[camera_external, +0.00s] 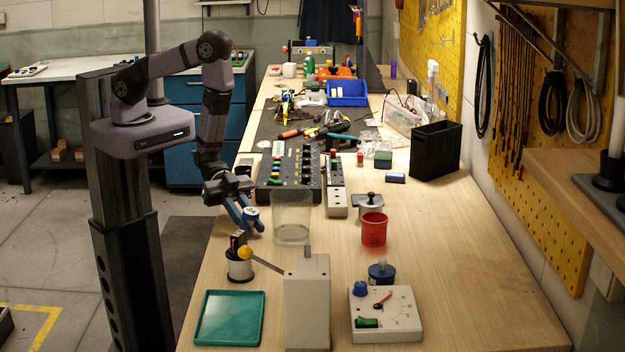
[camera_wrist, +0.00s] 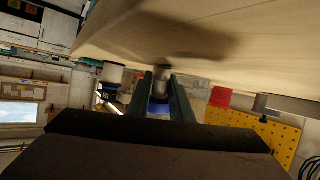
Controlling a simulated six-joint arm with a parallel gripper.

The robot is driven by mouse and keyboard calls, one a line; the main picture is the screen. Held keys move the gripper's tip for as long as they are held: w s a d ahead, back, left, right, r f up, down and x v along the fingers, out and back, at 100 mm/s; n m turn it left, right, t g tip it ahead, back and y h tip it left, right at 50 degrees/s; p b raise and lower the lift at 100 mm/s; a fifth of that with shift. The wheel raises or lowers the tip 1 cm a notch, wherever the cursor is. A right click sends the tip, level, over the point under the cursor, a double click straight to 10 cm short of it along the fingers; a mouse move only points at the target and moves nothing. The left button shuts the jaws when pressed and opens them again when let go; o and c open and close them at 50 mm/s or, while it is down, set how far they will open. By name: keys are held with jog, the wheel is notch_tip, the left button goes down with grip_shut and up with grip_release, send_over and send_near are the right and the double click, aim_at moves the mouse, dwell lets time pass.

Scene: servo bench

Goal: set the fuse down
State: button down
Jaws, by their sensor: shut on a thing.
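My gripper (camera_external: 249,222) reaches down over the left part of the bench, left of the clear beaker. Its blue-grey fingers are shut on the fuse (camera_external: 251,212), a small piece showing white and blue. In the wrist view the fuse (camera_wrist: 161,88) sits between the two fingers (camera_wrist: 162,97), with a grey end, a pale body and a blue part. The bench top (camera_wrist: 230,40) fills the top of that view, with a dark shadow on it. I cannot tell whether the fuse touches the bench.
The clear beaker (camera_external: 292,220) stands close right of my gripper. A red cup (camera_external: 374,230) and dial box (camera_external: 386,318) are right.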

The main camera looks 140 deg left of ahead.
aim_at(249, 209)
jog(key=shift+r, duration=0.15)
notch_tip(249, 209, up, 18)
jog(key=b, duration=0.1)
dwell(0.7)
